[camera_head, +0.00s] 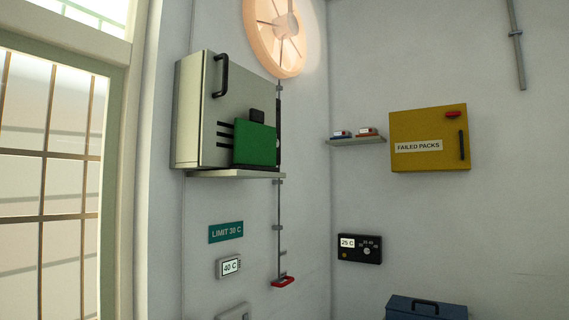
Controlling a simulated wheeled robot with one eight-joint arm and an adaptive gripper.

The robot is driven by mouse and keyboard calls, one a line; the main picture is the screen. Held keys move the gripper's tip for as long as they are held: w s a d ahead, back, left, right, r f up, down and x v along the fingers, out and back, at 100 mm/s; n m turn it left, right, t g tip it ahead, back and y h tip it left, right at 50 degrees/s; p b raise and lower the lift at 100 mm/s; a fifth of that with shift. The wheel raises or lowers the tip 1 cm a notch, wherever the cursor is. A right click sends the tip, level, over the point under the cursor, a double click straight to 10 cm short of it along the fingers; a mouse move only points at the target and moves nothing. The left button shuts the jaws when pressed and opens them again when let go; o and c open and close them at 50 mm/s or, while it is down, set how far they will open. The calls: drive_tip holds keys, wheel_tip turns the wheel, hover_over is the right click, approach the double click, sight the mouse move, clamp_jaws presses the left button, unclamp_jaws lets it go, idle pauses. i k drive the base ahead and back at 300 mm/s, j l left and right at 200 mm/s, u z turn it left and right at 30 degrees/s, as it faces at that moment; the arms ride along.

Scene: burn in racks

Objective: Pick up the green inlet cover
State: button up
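The green inlet cover (256,145) is a flat green rectangular panel on the lower right of the front of a grey-white cabinet (205,100). It hides part of the dark vent slots beside it. A small black block (257,116) sits at its top edge. The cabinet has a black handle and rests on a wall shelf (235,175). My gripper is not in view.
A vertical rod with a red handle (283,281) hangs right of the cabinet below a round fan (275,35). A yellow box (430,138), small shelf (357,141), black dial unit (360,248) and blue case (425,308) are to the right. A window (50,170) is left.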

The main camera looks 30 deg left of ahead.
sight(255, 141)
drive_tip(key=i+u, duration=0.3)
drive_tip(key=i, duration=0.2)
drive_tip(key=i+u, duration=0.3)
drive_tip(key=i, duration=0.15)
drive_tip(key=i+l+u, duration=0.3)
drive_tip(key=i, duration=0.15)
drive_tip(key=i+l+u, duration=0.3)
drive_tip(key=i, duration=0.15)
